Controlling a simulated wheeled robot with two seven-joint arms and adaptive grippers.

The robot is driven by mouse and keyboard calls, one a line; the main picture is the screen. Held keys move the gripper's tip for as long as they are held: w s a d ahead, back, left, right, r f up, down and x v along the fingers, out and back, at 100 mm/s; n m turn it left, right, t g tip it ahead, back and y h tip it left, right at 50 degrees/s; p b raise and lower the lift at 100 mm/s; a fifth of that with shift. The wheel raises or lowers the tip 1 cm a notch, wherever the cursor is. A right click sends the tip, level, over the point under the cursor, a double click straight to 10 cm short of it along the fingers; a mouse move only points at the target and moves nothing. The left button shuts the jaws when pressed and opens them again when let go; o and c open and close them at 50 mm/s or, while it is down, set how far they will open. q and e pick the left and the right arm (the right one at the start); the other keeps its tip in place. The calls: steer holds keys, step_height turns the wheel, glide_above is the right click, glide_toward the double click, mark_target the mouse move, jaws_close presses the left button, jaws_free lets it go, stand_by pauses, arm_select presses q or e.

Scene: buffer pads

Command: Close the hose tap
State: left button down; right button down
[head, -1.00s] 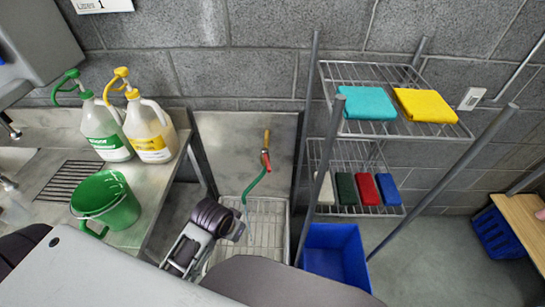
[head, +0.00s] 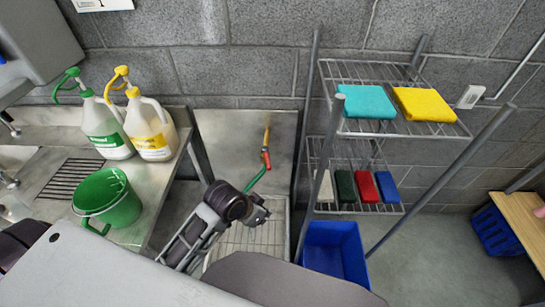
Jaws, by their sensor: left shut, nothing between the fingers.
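The hose tap (head: 266,147) is on the wall above the floor sink, with a brass-yellow upper part and a red part at its lower end. A green hose (head: 257,179) hangs from it and runs down to the left, its lower part hidden behind my gripper. My left gripper (head: 261,209) is below the tap, over the floor sink (head: 250,240). It is shut and empty, and in the picture it sits apart from the tap's red part. My right gripper is not in view.
A steel counter with a green bucket (head: 107,201) and two pump jugs (head: 151,128) stands left. A wire shelf (head: 385,128) with folded cloths and coloured pads stands right, its post close to the sink. A blue bin (head: 335,252) is below it.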

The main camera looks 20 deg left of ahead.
arm_select(q)
steer(key=w+d+r+m+h, duration=0.1)
steer(key=w+d+m+h, duration=0.3)
steer(key=d, duration=0.3)
step_height(320, 180, up, 8)
steer(key=r+m, duration=0.1)
steer(key=m, duration=0.2)
glide_above(267, 159)
steer(key=s, duration=0.1)
steer(key=shift+s+a+f+h, duration=0.15)
steer(key=shift+s+f+h, duration=0.1)
steer(key=shift+h, duration=0.15)
steer(key=shift+p+x, duration=0.85)
steer(key=shift+x, duration=4.2)
steer(key=shift+s+a+f+p, duration=0.1)
steer(key=shift+s+a+p, duration=0.1)
steer(key=shift+s+a, duration=0.25)
steer(key=shift+s+a+f+p, duration=0.15)
steer(key=shift+s+a+p, duration=0.1)
steer(key=shift+a, duration=0.45)
steer(key=shift+s+a+f+p, duration=0.15)
steer(key=shift+s+a, duration=0.2)
steer(key=shift+a, duration=0.2)
